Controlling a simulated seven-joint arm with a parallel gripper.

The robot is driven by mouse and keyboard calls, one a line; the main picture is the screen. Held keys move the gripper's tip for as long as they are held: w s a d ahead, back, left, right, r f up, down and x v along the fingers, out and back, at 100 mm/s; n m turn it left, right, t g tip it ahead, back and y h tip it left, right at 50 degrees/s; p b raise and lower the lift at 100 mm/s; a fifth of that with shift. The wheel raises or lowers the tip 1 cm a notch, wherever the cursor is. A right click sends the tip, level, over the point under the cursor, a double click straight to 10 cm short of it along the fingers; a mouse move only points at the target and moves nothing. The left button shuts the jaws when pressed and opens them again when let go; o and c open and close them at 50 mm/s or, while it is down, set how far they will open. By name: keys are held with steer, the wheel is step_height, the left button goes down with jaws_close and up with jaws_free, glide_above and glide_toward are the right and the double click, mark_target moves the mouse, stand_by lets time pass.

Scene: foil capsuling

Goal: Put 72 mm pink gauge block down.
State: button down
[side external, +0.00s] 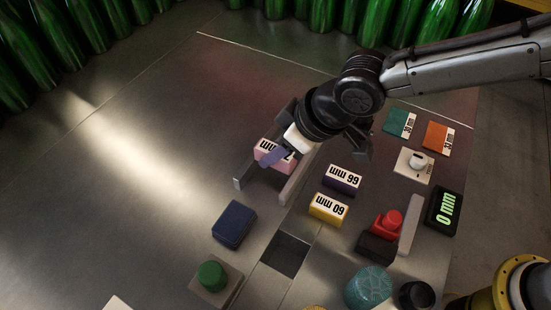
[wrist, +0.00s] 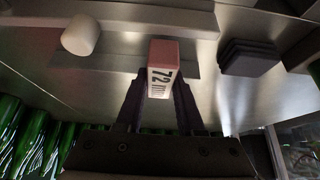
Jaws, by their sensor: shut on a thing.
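The pink gauge block (side external: 268,144) with a white 72 mm label is between the two grey rails near the middle of the table in the side view. My gripper (side external: 275,155) is shut on it, with one finger crossing the label's front. In the wrist view the block (wrist: 164,55) stands out from between the dark fingers of my gripper (wrist: 160,88), its label facing the camera. I cannot tell whether the block's underside touches the surface.
Purple 66 mm (side external: 342,180) and yellow 60 mm (side external: 328,209) blocks lie right of the rails. A dark blue block (side external: 232,224), a square opening (side external: 285,254) and a green button (side external: 212,275) are in front. A display (side external: 443,210) reads 0 mm. The table's left is clear.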

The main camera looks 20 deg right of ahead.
step_height(320, 180, up, 6)
steer(key=shift+r, duration=0.15)
steer(key=shift+s+d+f+n, duration=0.4)
steer(key=shift+s+f, duration=0.15)
steer(key=shift+f, duration=0.15)
steer(key=s+d+r, duration=0.2)
steer(key=s+d, duration=0.4)
steer(key=d, duration=0.5)
steer(key=s+d+r, duration=0.2)
steer(key=s+d, duration=0.4)
steer(key=d, duration=0.5)
glide_toward(344, 157)
steer(key=shift+w+a+f+m, duration=0.45)
steer(key=shift+w+a, duration=0.25)
steer(key=shift+a, duration=0.2)
steer(key=shift+w+a+f, duration=0.1)
steer(key=shift+w+f, duration=0.05)
steer(key=shift+f, duration=0.2)
steer(key=shift+w+a+f, duration=0.1)
steer(key=shift+w+f, duration=0.1)
steer(key=shift+f, duration=1.5)
steer(key=shift+f, duration=0.15)
